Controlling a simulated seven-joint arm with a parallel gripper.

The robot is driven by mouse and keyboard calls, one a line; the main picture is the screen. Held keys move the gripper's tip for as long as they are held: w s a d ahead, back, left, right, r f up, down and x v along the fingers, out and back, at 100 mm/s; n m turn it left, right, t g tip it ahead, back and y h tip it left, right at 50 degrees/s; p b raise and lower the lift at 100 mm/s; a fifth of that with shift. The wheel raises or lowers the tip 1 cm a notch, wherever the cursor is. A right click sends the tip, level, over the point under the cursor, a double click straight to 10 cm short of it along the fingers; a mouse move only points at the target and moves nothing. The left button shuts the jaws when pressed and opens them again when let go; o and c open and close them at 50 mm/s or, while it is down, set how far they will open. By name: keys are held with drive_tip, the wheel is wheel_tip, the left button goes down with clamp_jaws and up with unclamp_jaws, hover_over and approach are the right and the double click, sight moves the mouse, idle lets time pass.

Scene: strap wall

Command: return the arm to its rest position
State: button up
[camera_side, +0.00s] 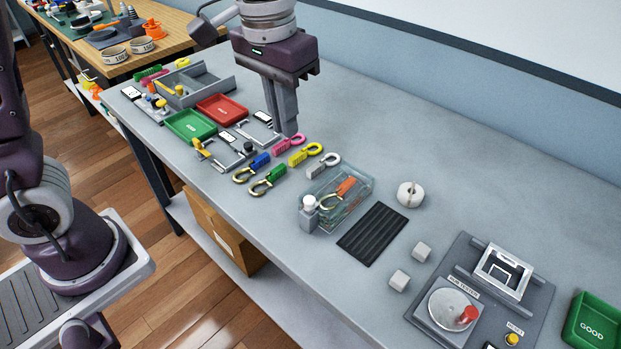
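My gripper (283,134) points straight down over the grey workbench (370,110), at the far left part of the bench. Its two grey fingers hang side by side with no clear gap, and I see nothing held between them. The fingertips appear just behind the pink strap clip (289,143); whether they touch the bench is hard to tell. The dark purple hand (275,50) is above, with a small green light on it. The upper arm is cut off by the top edge.
Near the fingers are a red tray (222,108), a green tray (190,125), and yellow (305,154), blue (258,162), green (268,180) and white (323,164) clips. A clear bin (362,186) and a tester (455,312) stand rightward. Bench along the wall is clear.

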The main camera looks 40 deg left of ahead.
drive_tip(key=s+a+r+t, duration=0.1)
drive_tip(key=s+a+t, duration=0.1)
drive_tip(key=s, duration=0.6)
drive_tip(key=s+a+r+t, duration=0.2)
drive_tip(key=s+a, duration=0.3)
drive_tip(key=s, duration=0.4)
drive_tip(key=shift+s+r+t, duration=0.15)
drive_tip(key=shift+t, duration=0.15)
idle(1.2)
